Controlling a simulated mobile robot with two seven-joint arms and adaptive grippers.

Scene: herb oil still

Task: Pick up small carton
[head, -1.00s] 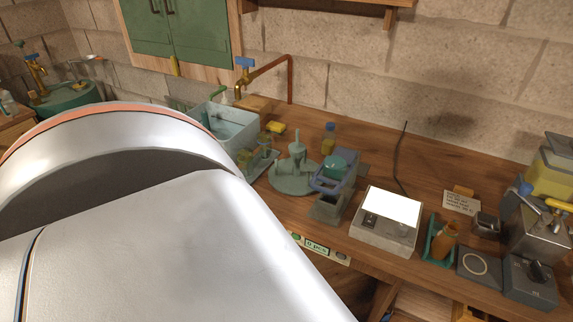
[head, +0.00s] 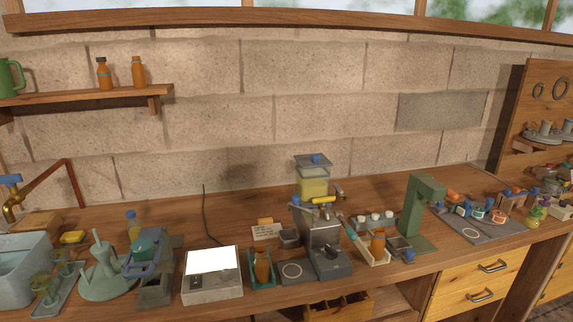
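I cannot pick out a small carton for certain in the head view. A small yellow-orange block (head: 265,222) stands behind a written card on the workbench, but I cannot tell what it is. Several small coloured items (head: 478,208) sit on a dark mat at the right of the bench, too small to make out. Neither of my grippers is in view.
The long wooden workbench (head: 110,228) runs along a block wall. Wooden drawers (head: 478,268) are at lower right.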

